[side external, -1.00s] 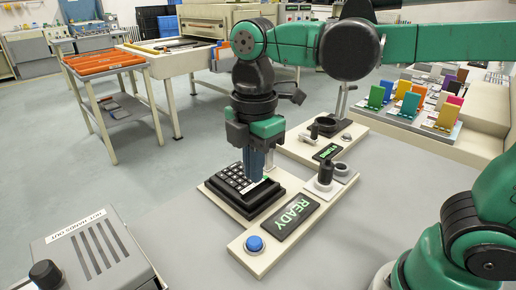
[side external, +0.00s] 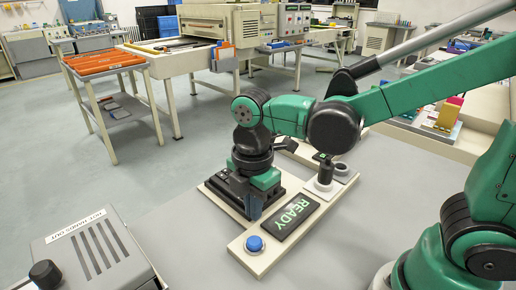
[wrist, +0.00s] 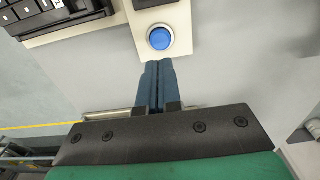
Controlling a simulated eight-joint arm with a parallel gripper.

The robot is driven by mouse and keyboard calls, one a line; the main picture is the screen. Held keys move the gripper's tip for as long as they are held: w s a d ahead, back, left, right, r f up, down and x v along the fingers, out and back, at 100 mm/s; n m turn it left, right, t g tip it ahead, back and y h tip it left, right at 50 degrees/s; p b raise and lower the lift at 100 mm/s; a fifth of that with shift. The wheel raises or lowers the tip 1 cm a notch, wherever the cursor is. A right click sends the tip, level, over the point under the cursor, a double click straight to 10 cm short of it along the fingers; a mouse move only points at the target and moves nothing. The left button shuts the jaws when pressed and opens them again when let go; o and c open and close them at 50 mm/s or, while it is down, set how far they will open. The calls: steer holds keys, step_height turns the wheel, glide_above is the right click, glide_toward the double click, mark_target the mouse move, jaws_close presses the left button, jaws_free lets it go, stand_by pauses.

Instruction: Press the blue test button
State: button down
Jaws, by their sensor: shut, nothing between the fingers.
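The blue test button (side external: 254,243) is a round blue cap in a pale ring at the near end of a cream panel. In the wrist view the blue button (wrist: 160,38) lies just past the fingertips, with a small gap showing in the picture. My gripper (side external: 256,214) is low beside the black keyboard's near edge, behind the button in the side view. Its two blue fingers (wrist: 158,64) are together and empty, pointing toward the button in the wrist view. I cannot tell their exact height over the panel.
A dark display reading READY (side external: 294,217) sits on the same panel beside the button. The black keyboard (side external: 222,185) is partly hidden by my gripper. A grey box with a black knob (side external: 92,248) stands at the near left. Bare grey tabletop (side external: 190,235) lies between.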

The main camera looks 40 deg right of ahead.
mark_target(254, 240)
steer(key=shift+f, duration=3.05)
steer(key=shift+f, duration=1)
step_height(254, 240, up, 14)
steer(key=d+f+m+t, duration=0.2)
steer(key=d+m+t, duration=0.5)
steer(key=m, duration=1.1)
steer(key=shift+s+d, duration=0.2)
steer(key=shift+d, duration=0.55)
